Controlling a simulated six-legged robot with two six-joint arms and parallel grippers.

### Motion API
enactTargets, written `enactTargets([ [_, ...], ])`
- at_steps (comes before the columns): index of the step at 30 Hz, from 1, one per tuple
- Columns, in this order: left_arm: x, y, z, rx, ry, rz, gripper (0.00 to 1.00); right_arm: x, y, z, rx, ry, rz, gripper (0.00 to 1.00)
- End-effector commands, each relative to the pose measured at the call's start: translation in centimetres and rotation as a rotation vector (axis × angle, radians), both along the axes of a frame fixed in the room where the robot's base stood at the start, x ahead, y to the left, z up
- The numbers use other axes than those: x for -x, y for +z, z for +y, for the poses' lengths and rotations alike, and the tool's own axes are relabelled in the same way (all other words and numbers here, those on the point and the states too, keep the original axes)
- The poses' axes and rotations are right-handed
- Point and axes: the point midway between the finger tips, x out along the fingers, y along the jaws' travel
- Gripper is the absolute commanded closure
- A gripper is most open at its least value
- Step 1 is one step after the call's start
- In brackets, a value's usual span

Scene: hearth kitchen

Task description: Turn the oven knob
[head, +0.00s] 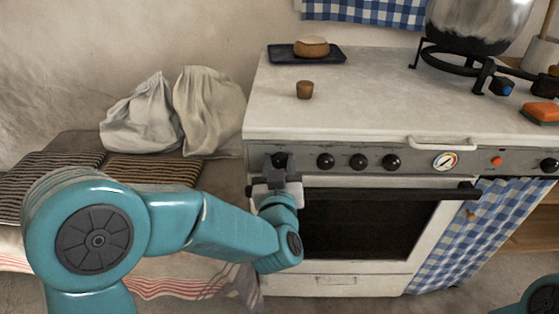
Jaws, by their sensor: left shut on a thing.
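The oven (372,226) has a white body, a dark door and a grey control panel (414,160) with a row of round black knobs. My left gripper (281,170) is at the leftmost knob (283,158) and shut on it. The jaws and wrist partly hide this knob, so its turn angle is not clear. The other black knobs, such as the one just to the right (326,161), are free. My right gripper is out of view; only a bit of teal arm shows at the lower right corner.
The dark oven door handle (400,193) runs just below the panel. On the worktop (370,105) are a dark tray (283,56) with a loaf (311,46), a small brown cup (304,90) and a pot (476,22) on a burner. Cloth sacks (208,108) stand left of the oven.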

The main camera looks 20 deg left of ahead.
Motion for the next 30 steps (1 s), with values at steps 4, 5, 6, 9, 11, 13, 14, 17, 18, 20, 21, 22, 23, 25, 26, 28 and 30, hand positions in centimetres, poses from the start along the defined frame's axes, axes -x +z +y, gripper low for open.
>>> enactTargets([
  [4,0.0,0.0,-0.1,-0.118,-0.002,0.039,0.89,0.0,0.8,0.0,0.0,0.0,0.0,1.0],
  [5,0.0,0.0,-0.1,-0.141,-0.002,0.046,0.89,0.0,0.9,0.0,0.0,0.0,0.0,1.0],
  [6,0.0,0.0,-0.1,-0.169,-0.002,0.054,0.89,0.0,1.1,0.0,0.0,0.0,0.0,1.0],
  [9,0.0,0.0,-0.1,-0.231,-0.003,0.072,0.89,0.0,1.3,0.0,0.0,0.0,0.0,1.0],
  [11,0.0,0.0,-0.1,-0.264,-0.002,0.081,0.89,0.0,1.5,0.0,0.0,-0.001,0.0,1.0],
  [13,0.0,-0.1,-0.1,-0.296,-0.002,0.09,0.89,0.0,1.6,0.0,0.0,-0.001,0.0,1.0],
  [14,0.0,-0.1,-0.1,-0.308,-0.002,0.093,0.89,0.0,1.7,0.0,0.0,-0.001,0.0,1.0],
  [17,0.0,-0.1,-0.2,-0.342,-0.002,0.102,0.89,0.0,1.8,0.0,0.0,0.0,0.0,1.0],
  [18,0.0,-0.1,-0.2,-0.352,-0.002,0.105,0.89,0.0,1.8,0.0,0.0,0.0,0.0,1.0],
  [20,0.0,-0.1,-0.2,-0.365,-0.002,0.109,0.89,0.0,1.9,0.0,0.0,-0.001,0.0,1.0],
  [21,0.0,-0.2,-0.2,-0.371,-0.002,0.111,0.89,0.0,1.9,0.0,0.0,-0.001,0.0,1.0],
  [22,0.0,-0.2,-0.2,-0.375,-0.002,0.112,0.89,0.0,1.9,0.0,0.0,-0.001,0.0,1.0],
  [23,0.0,-0.2,-0.2,-0.378,-0.002,0.112,0.89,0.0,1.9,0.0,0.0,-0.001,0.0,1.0],
  [25,0.0,-0.2,-0.2,-0.382,-0.002,0.114,0.89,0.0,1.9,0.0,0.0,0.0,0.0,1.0],
  [26,0.0,-0.2,-0.2,-0.384,-0.002,0.114,0.89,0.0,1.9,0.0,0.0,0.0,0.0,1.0],
  [28,0.0,-0.2,-0.2,-0.386,-0.002,0.115,0.89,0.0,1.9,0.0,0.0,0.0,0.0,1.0],
  [30,0.0,-0.2,-0.2,-0.386,-0.002,0.115,0.89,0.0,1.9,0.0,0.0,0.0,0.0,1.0],
])
